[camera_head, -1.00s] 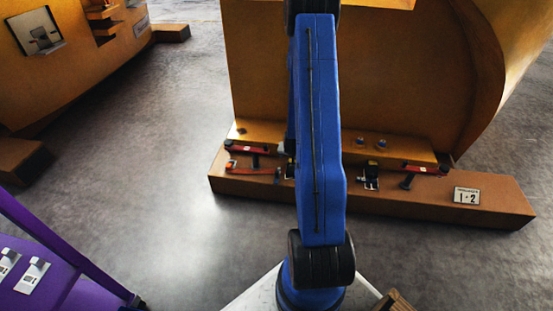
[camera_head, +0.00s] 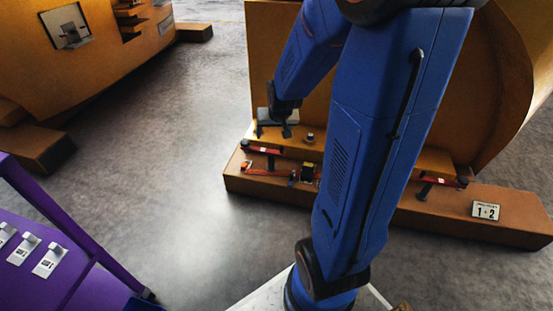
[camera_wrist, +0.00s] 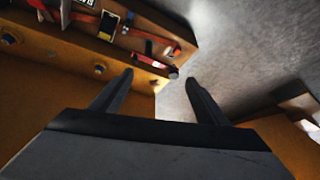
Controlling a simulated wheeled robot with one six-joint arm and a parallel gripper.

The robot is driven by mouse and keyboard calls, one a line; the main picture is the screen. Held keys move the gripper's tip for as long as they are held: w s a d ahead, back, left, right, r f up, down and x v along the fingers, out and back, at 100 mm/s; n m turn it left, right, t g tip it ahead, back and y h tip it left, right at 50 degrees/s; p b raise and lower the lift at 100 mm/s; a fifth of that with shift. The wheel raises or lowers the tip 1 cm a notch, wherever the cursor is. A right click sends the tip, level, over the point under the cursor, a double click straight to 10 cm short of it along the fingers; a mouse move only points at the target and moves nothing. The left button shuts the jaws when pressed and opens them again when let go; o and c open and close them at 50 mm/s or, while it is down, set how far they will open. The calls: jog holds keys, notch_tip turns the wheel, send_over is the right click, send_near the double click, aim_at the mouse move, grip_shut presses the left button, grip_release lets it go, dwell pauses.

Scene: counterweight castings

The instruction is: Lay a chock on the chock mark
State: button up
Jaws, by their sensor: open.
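My gripper (camera_head: 273,131) is open with nothing between its fingers. It is above the left end of the orange casting's lower ledge (camera_head: 440,160). In the wrist view my gripper's two fingers (camera_wrist: 160,78) are spread apart, with the ledge's hardware and the floor beyond them. I cannot make out a chock or a chock mark for certain in either view. My blue arm hides the middle of the ledge in the head view.
A brown beam (camera_head: 410,213) along the casting's foot carries red-handled clamps (camera_head: 262,150) and a white "1 2" sign (camera_head: 486,210). Bolts (camera_wrist: 99,68) stand on the ledge. A purple stand (camera_head: 85,275) with grey-white brackets is at left. Grey floor (camera_head: 160,170) between is clear.

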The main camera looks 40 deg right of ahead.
jog(key=s+a+r+n+y, duration=0.1)
jog(key=s+a+r+n, duration=0.2)
jog(key=s+a+r, duration=0.7)
jog(key=s+a+r+n, duration=0.1)
jog(key=s+a+r, duration=0.1)
jog(key=s, duration=0.5)
jog(key=s+a+r+n, duration=0.1)
jog(key=s+a+r, duration=0.2)
jog(key=s, duration=0.5)
jog(key=shift+a+r+n+g+y, duration=0.25)
jog(key=shift+a+n+g+y, duration=0.05)
jog(key=shift+a+y, duration=0.1)
jog(key=shift+w, duration=0.1)
